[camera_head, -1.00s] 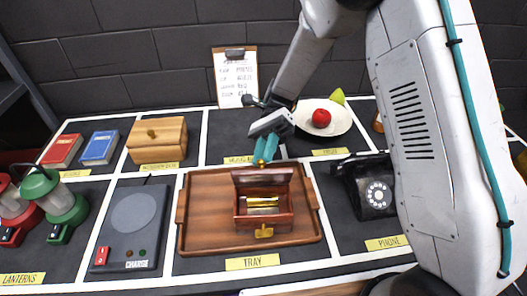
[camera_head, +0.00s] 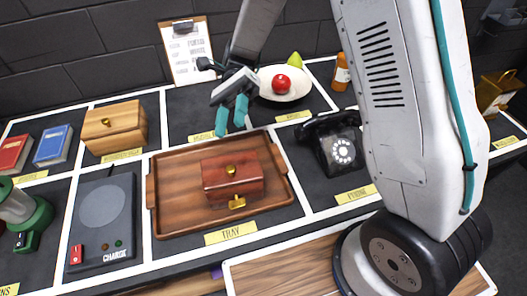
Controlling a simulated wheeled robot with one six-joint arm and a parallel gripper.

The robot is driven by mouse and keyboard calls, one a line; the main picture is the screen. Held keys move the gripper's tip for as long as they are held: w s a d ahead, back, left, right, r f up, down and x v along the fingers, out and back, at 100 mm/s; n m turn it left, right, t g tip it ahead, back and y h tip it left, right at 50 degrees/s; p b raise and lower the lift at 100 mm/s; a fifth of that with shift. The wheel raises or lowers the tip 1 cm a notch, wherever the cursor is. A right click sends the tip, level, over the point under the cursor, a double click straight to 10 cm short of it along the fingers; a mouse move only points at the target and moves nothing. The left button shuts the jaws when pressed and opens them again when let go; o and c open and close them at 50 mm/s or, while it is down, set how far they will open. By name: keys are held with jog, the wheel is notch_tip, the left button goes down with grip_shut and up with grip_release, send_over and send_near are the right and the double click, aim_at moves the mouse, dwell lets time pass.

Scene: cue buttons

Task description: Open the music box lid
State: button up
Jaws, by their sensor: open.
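The music box (camera_head: 233,187) is a small reddish-brown wooden box on the wooden tray (camera_head: 172,222). Its lid (camera_head: 230,170) looks shut, with a brass knob on top, and the inside is hidden. A brass clasp (camera_head: 237,202) is on its front. My gripper (camera_head: 231,118) is open and empty, with its two teal fingers apart. It is above the tray's back edge, behind the box, and touches nothing that I can see.
A black phone (camera_head: 336,150) stands right of the tray. A charger pad (camera_head: 103,220) and a wooden box (camera_head: 114,128) are on the left. The tray around the box is bare.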

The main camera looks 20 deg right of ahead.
jog(key=s+d+r, duration=0.1)
jog(key=s+d, duration=0.3)
jog(key=s, duration=0.8)
jog(key=shift+s, duration=0.35)
jog(key=shift+r, duration=0.1)
